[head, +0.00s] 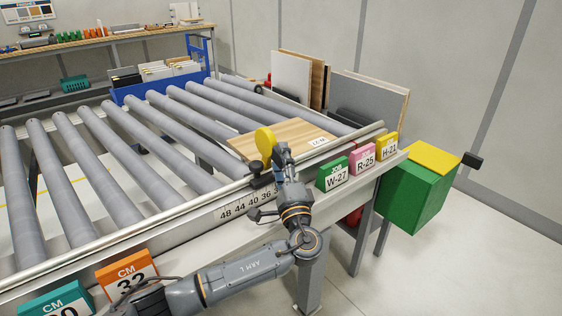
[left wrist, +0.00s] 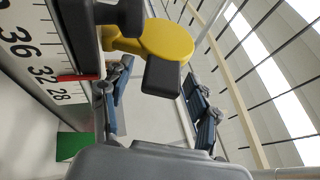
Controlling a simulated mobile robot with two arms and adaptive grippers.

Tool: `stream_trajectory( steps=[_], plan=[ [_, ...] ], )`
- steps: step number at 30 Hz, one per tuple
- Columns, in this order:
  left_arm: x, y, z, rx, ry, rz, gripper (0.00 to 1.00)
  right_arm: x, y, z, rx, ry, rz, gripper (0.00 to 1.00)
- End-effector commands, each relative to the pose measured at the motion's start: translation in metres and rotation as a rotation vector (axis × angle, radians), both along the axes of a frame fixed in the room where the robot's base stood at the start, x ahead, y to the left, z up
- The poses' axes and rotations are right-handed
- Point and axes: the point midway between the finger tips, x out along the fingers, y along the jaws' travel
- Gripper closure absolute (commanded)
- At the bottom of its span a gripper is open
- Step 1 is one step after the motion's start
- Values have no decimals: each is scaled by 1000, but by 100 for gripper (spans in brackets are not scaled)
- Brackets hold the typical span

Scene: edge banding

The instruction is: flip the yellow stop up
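The yellow stop (head: 265,141) shows as a round paddle standing above the rail, beside its dark mount (head: 261,179). In the left wrist view its yellow disc (left wrist: 166,40) lies beyond the fingers, with a dark block in front of it. My left gripper (head: 281,152) is at the stop's right side in the head view. Its two fingers (left wrist: 157,78) are spread apart in the left wrist view and hold nothing that I can see. Whether a finger touches the stop cannot be told. My right gripper is in neither view.
A wooden panel (head: 285,137) lies on the rollers (head: 180,130) just behind the stop. A numbered scale (head: 246,207) runs along the front rail. Green, pink and yellow job blocks (head: 333,174) stand to the right, beside a green box (head: 415,193). Orange and teal blocks (head: 127,278) stand front left.

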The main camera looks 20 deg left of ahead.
Motion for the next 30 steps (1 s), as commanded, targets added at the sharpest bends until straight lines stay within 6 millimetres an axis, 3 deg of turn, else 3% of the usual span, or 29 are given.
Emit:
stream_trajectory(
  steps=[8,21,30],
  plan=[
    [-5,-3,-3,-2,1,-2,40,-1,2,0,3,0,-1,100],
    [-75,-41,-31,-3,2,-3,40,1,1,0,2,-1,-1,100],
    [-99,-53,-40,0,0,0,40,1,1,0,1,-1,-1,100]
  ],
)
